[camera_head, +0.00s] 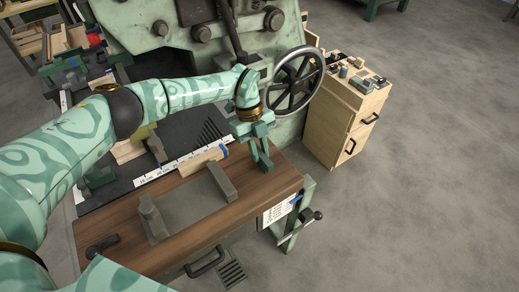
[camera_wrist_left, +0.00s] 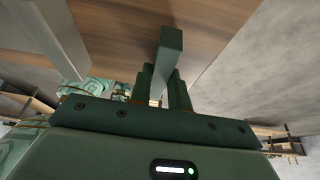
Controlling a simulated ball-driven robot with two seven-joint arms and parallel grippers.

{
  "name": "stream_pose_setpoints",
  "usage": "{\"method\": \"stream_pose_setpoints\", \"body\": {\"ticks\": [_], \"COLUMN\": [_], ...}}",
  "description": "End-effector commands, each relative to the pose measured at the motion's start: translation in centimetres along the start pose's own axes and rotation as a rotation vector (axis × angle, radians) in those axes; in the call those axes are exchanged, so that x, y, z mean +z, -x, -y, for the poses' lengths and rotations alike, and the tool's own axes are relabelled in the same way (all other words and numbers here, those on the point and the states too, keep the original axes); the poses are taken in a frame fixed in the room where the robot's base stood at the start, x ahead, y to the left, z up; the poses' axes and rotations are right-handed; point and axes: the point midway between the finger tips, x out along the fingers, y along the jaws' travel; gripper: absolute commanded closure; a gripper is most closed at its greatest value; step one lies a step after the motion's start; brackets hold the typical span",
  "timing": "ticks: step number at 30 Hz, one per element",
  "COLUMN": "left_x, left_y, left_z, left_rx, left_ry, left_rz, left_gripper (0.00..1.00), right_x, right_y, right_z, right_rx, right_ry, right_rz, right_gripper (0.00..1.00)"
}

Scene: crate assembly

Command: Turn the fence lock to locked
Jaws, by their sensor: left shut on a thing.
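My left gripper (camera_head: 258,143) is over the far right part of the wooden bench top, near the big handwheel. In the left wrist view, its two fingers (camera_wrist_left: 163,85) are shut on a dark green bar (camera_wrist_left: 171,42), which I take to be the fence lock's lever. The bar sticks out past the fingertips, above the brown wood. The gripper hides much of the lock in the head view, and I cannot tell its lock position. My right gripper is not in view.
The wooden bench top (camera_head: 190,236) carries a grey plate with upright grey blocks (camera_head: 221,182). A dark handwheel (camera_head: 293,82) stands close behind the gripper. A wooden drawer cabinet (camera_head: 340,125) is at right. A vise-like clamp (camera_head: 297,228) hangs at the bench's right edge. Floor is clear beyond.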

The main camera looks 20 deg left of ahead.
Motion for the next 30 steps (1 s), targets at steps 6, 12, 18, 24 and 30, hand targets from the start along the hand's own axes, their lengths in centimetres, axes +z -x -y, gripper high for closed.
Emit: {"method": "stream_pose_setpoints", "body": {"ticks": [6,12,18,24,30], "left_x": [0.0,0.0,0.0,0.0,0.0], "left_y": [0.1,0.1,0.1,2.1,7.3], "left_z": [0.1,0.1,0.0,0.1,0.1], "left_rx": [-0.002,-0.002,-0.001,-0.003,-0.005], "left_ry": [-0.003,-0.002,-0.001,0.000,-0.001], "left_rz": [0.002,0.002,0.001,0.004,0.005], "left_gripper": [1.00,0.60,0.60,0.60,0.60], "right_x": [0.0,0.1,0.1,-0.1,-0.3], "right_y": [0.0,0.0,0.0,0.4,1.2], "right_z": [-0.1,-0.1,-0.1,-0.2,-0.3], "right_rx": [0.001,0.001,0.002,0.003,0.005], "right_ry": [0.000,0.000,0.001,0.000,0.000], "right_rz": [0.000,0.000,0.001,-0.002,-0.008], "right_gripper": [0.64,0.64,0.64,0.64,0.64]}}
